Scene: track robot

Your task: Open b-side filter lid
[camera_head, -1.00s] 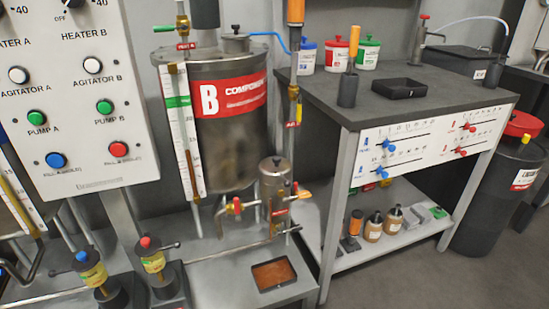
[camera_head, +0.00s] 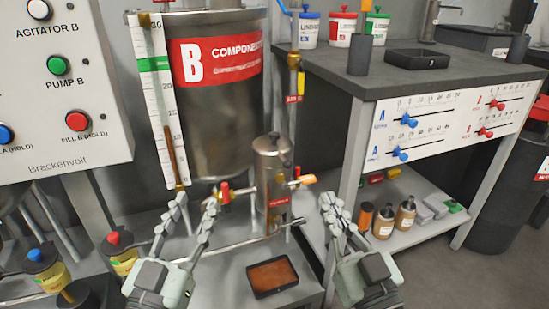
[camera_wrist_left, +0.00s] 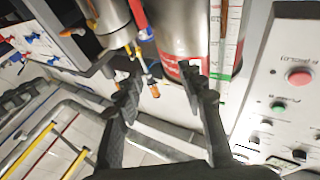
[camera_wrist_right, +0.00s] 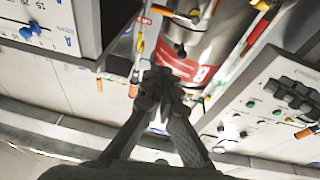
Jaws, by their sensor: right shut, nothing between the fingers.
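The b-side filter (camera_head: 272,185) is a small upright metal canister in front of the big tank marked B (camera_head: 215,120). Its rounded lid (camera_head: 272,146) is on top and looks closed. My left gripper (camera_head: 199,198) is open and empty, to the left of the filter and in front of the tank. Its spread fingers also show in the left wrist view (camera_wrist_left: 160,75). My right gripper (camera_head: 330,203) is shut and empty, to the right of the filter. Its fingertips meet in the right wrist view (camera_wrist_right: 160,82). Neither gripper touches the lid.
Valves with a red handle (camera_head: 225,192) and an orange-tipped handle (camera_head: 302,181) flank the filter. A tray with brown contents (camera_head: 272,276) lies below it. A dark workbench (camera_head: 440,77) stands to the right, a button panel (camera_head: 60,95) to the left.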

